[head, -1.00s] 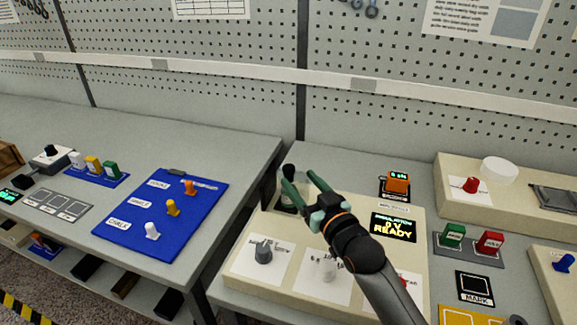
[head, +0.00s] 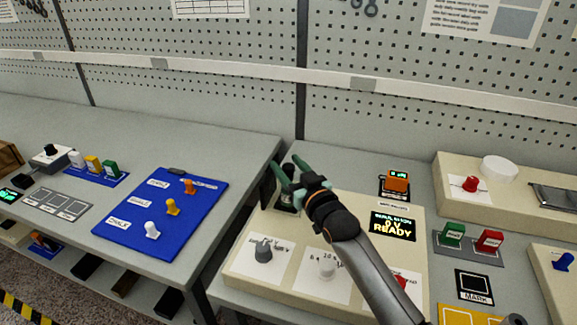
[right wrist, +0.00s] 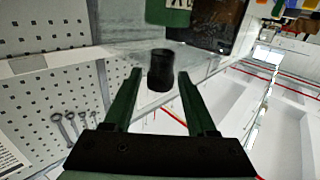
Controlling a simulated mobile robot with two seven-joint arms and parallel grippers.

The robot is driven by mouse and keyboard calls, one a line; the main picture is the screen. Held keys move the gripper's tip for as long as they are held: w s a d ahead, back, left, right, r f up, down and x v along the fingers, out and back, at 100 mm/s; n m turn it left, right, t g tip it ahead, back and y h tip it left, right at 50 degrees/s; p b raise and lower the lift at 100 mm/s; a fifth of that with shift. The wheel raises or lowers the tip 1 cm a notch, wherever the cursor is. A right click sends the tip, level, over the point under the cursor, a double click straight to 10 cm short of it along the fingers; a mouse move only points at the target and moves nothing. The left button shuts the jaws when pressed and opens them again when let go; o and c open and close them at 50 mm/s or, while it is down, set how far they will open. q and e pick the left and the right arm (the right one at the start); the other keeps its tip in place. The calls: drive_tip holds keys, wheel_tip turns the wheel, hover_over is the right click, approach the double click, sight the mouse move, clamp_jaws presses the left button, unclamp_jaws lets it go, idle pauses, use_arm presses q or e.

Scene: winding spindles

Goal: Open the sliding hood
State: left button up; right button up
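My right gripper (head: 285,166) is open at the back left corner of the beige console (head: 310,255). A short black cylindrical knob (right wrist: 161,70) stands between its fingertips in the right wrist view, with a gap to each finger. The knob sits on a see-through, greyish surface (right wrist: 128,57) that looks like the hood. A green block (right wrist: 168,12) shows beyond the knob. In the head view my green fingers partly cover the knob and the hood area, so the hood's edges are hard to make out. My left gripper is out of view.
The console has a grey knob (head: 263,251), a white knob (head: 327,267) and a display (head: 394,227) reading "0 V READY". A dark upright plate (head: 267,191) stands at its left edge. A blue mat (head: 135,232) with pegs lies on the left bench.

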clamp_jaws()
idle(1.1)
